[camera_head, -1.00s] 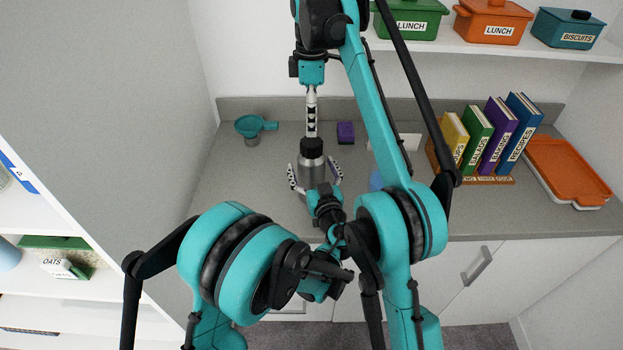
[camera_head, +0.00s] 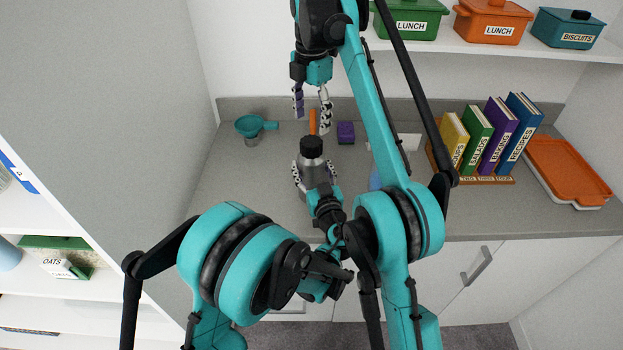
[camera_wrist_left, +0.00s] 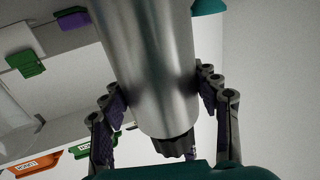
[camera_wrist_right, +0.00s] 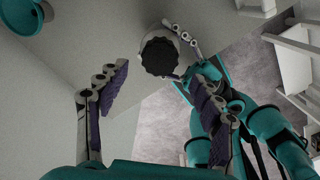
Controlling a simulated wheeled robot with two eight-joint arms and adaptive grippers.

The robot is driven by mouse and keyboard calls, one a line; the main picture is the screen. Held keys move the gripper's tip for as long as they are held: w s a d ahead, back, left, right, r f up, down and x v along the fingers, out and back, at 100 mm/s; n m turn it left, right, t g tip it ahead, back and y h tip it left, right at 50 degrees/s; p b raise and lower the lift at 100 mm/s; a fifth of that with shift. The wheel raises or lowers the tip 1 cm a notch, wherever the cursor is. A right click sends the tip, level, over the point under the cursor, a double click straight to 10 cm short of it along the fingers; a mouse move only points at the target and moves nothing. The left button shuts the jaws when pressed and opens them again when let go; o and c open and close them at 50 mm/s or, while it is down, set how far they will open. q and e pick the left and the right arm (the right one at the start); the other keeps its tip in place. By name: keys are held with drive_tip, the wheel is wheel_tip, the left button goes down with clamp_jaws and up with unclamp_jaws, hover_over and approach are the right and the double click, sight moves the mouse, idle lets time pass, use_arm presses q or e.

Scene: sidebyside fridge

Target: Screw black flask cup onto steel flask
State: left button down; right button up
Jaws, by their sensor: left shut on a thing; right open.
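The steel flask (camera_head: 313,168) is upright above the counter, with the black flask cup (camera_head: 311,145) on its top end. My left gripper (camera_head: 314,174) is shut on the flask body from the front. The left wrist view is upside down: the flask (camera_wrist_left: 155,65) is between the fingers and the ridged black cup (camera_wrist_left: 175,146) is at the lower end. My right gripper (camera_head: 311,122) is open and empty, above and behind the cup. In the right wrist view the cup (camera_wrist_right: 159,57) lies beyond the spread fingers, apart from them. How tightly the cup sits is not visible.
A teal funnel (camera_head: 252,126) and a purple block (camera_head: 345,132) stand at the back of the counter. An orange upright thing (camera_head: 312,122) shows behind the flask. Books (camera_head: 487,135) and an orange tray (camera_head: 566,168) are at right.

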sight(311, 141)
drive_tip(key=shift+n, duration=0.4)
drive_tip(key=shift+f, duration=0.1)
drive_tip(key=shift+f, duration=3.9)
